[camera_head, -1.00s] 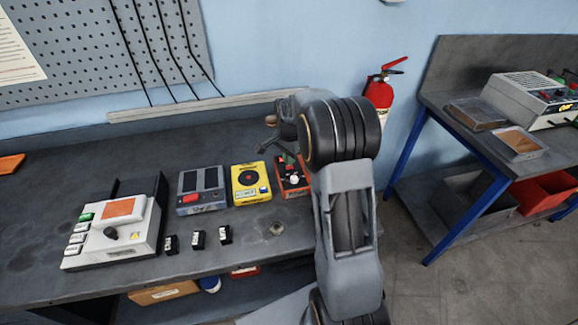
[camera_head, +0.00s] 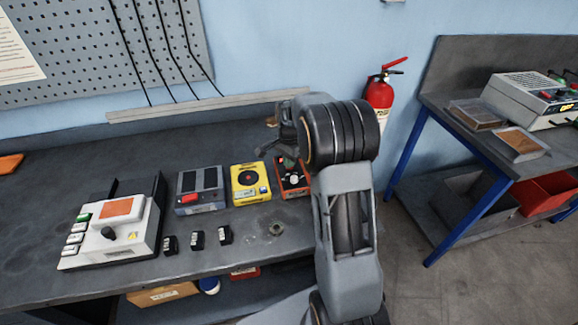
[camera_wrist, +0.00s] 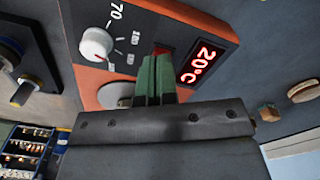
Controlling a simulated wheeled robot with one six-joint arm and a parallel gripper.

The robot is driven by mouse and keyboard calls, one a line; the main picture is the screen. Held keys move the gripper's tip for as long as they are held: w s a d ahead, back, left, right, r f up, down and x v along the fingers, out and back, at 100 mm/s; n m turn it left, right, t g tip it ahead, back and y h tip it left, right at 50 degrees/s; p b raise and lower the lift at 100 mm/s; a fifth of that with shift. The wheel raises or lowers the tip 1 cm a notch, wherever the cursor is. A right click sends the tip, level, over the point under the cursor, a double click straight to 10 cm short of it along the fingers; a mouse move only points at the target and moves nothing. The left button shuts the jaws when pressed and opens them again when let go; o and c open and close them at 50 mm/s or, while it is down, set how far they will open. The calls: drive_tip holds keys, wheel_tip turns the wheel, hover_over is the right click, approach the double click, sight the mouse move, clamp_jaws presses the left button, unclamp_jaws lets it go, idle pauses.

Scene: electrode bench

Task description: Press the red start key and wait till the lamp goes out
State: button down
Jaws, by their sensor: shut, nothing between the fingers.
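An orange-red unit (camera_head: 295,187) stands on the bench at the right of the row of devices, partly behind my arm. The wrist view shows its panel (camera_wrist: 206,17) close up, with a white dial (camera_wrist: 97,45) and a lit red display (camera_wrist: 201,63) reading 20°C. A small red part (camera_wrist: 161,50) shows just past my fingertips, mostly hidden; I cannot tell whether they touch it. My gripper (camera_wrist: 157,62) is shut and empty, its green fingers together over the panel. I cannot make out a separate lamp.
To the left stand a yellow box (camera_head: 250,184), a grey box with a red key (camera_head: 190,198) and a white device (camera_head: 125,235). Several small black blocks (camera_head: 197,240) and a metal ring (camera_head: 276,229) lie in front.

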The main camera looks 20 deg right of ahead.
drive_tip(key=shift+f, duration=0.15)
drive_tip(key=shift+r+p, duration=2.25)
drive_tip(key=shift+r, duration=0.8)
